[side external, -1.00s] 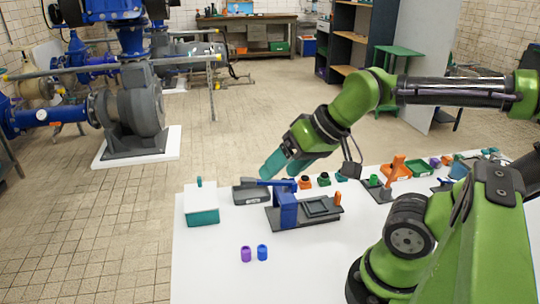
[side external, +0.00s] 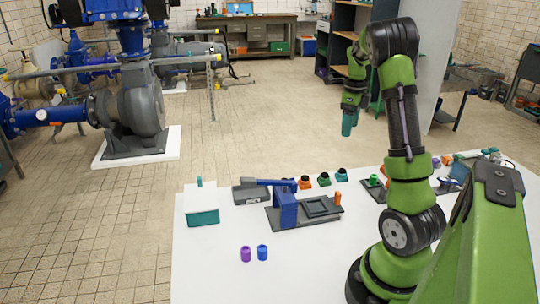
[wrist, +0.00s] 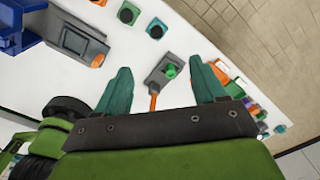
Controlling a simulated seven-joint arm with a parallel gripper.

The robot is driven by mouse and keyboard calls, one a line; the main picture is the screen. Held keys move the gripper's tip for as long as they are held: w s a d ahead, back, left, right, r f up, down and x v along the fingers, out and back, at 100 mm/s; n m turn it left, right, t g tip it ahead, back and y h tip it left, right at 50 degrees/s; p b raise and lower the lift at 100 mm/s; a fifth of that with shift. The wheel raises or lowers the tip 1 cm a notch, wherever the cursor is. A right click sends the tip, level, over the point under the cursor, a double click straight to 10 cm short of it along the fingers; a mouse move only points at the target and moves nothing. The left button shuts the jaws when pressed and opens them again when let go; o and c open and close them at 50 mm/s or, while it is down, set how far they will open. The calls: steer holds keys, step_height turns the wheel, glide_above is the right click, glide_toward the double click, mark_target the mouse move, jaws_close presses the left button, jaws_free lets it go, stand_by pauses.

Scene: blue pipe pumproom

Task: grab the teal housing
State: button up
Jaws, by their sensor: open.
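The teal housing (side external: 341,174) is a small part with a dark round top. It stands at the far edge of the white table, at the right end of a short row with a green housing (side external: 324,179) and an orange housing (side external: 306,182). In the wrist view the teal housing (wrist: 156,28) lies ahead of the fingertips, near the table edge. My gripper (side external: 349,122) is high above the far edge, pointing down. Its teal fingers (wrist: 160,70) are apart with nothing held between them.
A blue press (side external: 288,208), a white and teal box (side external: 202,206) and purple and blue cylinders (side external: 254,253) stand leftward. Several small parts crowd the right.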

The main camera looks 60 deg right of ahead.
steer(key=m, duration=0.1)
glide_toward(342, 170)
steer(key=f, duration=1)
steer(key=shift+d, duration=0.25)
steer(key=c, duration=0.9)
steer(key=shift+r, duration=0.1)
steer(key=shift+c, duration=0.2)
